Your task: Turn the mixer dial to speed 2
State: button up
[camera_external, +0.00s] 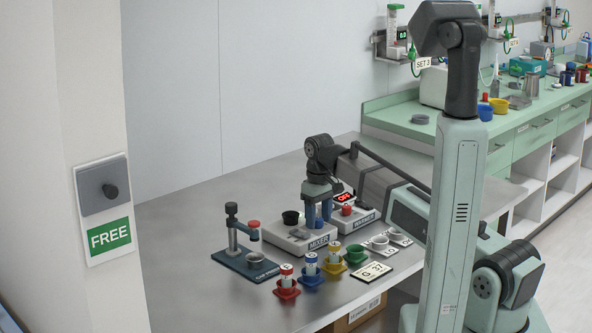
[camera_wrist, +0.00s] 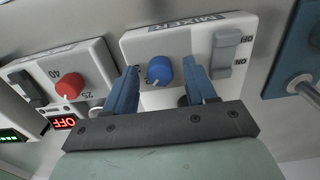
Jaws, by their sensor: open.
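The mixer (camera_external: 289,236) is a light grey box on the metal table, with its name on the front. It also shows in the wrist view (camera_wrist: 198,42). Its blue dial (camera_wrist: 160,71) sits between my two fingers in the wrist view. The dial's white mark points toward the bottom of that picture, slightly left; I cannot read the speed marks around it. My gripper (camera_wrist: 162,72) is open, pointing down over the mixer, with a finger on each side of the dial and visible gaps. In the external view my gripper (camera_external: 318,214) hides most of the dial.
A warmer (camera_external: 367,219) with a red dial (camera_wrist: 69,84) and a red OFF display (camera_wrist: 69,122) stands beside the mixer. The mixer has a grey switch (camera_wrist: 226,50). A blue stand (camera_external: 246,262) is on the left. Coloured pots, including a red one (camera_external: 287,288), stand in front.

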aim_at(319, 219)
notch_tip(319, 219, up, 14)
dwell(0.9)
jog(key=shift+f, duration=0.1)
dwell(0.3)
